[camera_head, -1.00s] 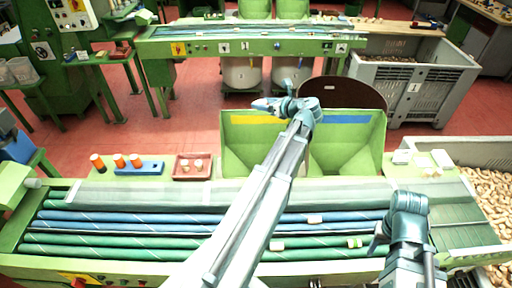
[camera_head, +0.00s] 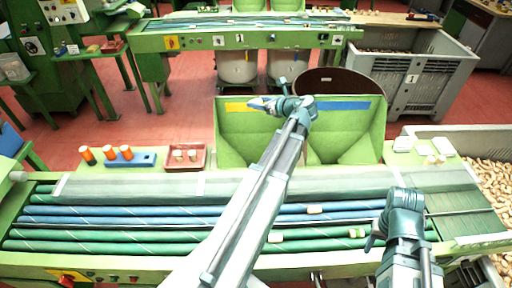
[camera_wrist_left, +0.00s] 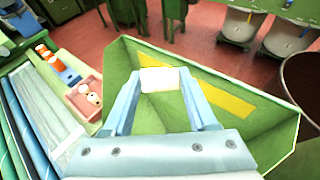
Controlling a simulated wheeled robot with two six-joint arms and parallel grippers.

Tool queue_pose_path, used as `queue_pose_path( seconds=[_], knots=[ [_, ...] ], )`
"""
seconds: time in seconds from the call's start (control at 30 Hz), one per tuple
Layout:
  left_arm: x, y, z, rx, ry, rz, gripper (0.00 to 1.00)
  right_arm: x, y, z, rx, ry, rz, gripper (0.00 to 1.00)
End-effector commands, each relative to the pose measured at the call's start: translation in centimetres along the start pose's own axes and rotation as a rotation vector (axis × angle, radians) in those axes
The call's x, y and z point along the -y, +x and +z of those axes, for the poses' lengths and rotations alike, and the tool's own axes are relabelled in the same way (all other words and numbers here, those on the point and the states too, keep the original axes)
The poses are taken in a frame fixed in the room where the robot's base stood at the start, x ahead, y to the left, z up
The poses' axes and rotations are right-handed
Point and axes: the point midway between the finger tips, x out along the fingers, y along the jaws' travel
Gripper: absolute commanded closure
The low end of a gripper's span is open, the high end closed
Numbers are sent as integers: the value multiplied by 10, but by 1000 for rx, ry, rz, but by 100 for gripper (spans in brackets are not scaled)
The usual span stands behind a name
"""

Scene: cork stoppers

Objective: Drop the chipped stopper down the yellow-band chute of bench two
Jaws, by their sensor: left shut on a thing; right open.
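My left gripper (camera_head: 262,103) is shut on a pale stopper (camera_wrist_left: 160,80), which shows between the fingertips in the left wrist view (camera_wrist_left: 160,88). I cannot make out a chip on it. The gripper is over the green double chute, in front of the yellow band (camera_head: 238,107); the band also shows behind the fingers in the left wrist view (camera_wrist_left: 215,88). The chute's left compartment (camera_head: 235,140) is partly hidden by my left arm. A blue band (camera_head: 345,105) marks the right compartment. My right gripper (camera_head: 374,234) is open and empty above the rollers.
Stoppers lie on the rollers (camera_head: 120,220), one pale (camera_head: 314,210) and one green-banded (camera_head: 357,232). Left of the chute are a red-brown tray (camera_head: 171,165) with stoppers and a blue rack (camera_head: 145,158) beside orange-topped pieces. A brown round tub (camera_head: 330,80) stands behind the chute.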

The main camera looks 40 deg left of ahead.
Motion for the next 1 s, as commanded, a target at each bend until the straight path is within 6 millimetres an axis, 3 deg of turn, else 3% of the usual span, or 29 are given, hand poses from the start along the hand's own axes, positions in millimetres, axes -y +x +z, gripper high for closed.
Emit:
queue_pose_path(
  seconds=[0.13, 0.17, 0.33, 0.7, 0.87, 1.0],
  knots=[
    [0, 0, 1, 0, 0, 0, 93, 0, -1, 0, 0, 0, 0, 50],
    [0, 0, 1, 0, 0, 0, 37, 0, -1, 0, 0, 0, 0, 50],
    [0, 0, 1, 0, 0, 0, 7, 0, -1, 0, 0, 0, 0, 50],
    [0, -6, 2, 0, 0, -1, 7, 0, -4, 0, 0, 0, 0, 50],
    [-1, -33, 4, 1, 2, -3, 7, -2, -16, 1, 0, 0, 0, 50],
    [-1, -65, 5, 1, 2, -4, 7, -3, -29, 2, 0, -1, 0, 50]
  ],
)
